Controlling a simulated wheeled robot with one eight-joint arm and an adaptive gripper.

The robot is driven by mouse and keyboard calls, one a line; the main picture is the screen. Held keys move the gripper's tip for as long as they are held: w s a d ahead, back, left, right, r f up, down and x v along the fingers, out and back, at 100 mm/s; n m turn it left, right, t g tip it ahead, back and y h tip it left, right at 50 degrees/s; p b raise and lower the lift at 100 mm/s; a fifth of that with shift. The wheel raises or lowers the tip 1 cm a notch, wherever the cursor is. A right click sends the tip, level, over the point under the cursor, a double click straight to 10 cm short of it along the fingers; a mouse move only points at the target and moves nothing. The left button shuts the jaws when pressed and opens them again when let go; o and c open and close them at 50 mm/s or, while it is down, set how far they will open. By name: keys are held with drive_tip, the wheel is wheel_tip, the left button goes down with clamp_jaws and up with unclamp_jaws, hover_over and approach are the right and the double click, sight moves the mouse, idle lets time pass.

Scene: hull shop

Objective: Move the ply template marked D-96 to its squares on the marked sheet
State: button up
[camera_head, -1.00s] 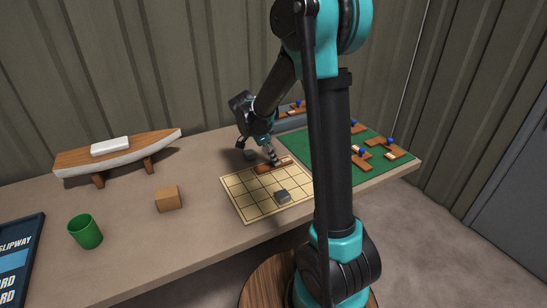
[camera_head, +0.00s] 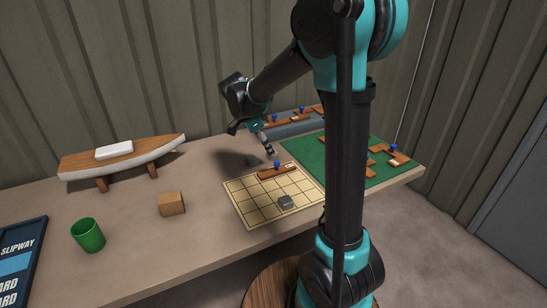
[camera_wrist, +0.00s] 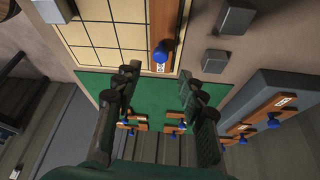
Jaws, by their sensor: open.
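A brown ply template (camera_head: 277,172) with a blue knob lies on the gridded marked sheet (camera_head: 243,206), along its far edge. In the wrist view the template (camera_wrist: 161,20) lies flat along one edge of the sheet (camera_wrist: 95,12); its white label is too small to read. My gripper (camera_head: 272,152) is open and empty, above and behind the template, apart from it. In the wrist view the open fingers (camera_wrist: 158,85) show the green mat between them, with the blue knob ahead. I cannot tell which template is D-96.
A grey block (camera_head: 285,202) sits on the sheet; another (camera_head: 252,159) stands behind it. Several knobbed templates lie on the green mat (camera_head: 345,180) and the grey stand (camera_head: 292,128). A wooden block (camera_head: 171,203), green cup (camera_head: 88,235) and boat model (camera_head: 120,154) stand left.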

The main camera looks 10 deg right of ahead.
drive_tip(key=v, duration=0.3)
drive_tip(key=shift+a+r, duration=0.15)
drive_tip(key=shift+r, duration=0.15)
idle(0.3)
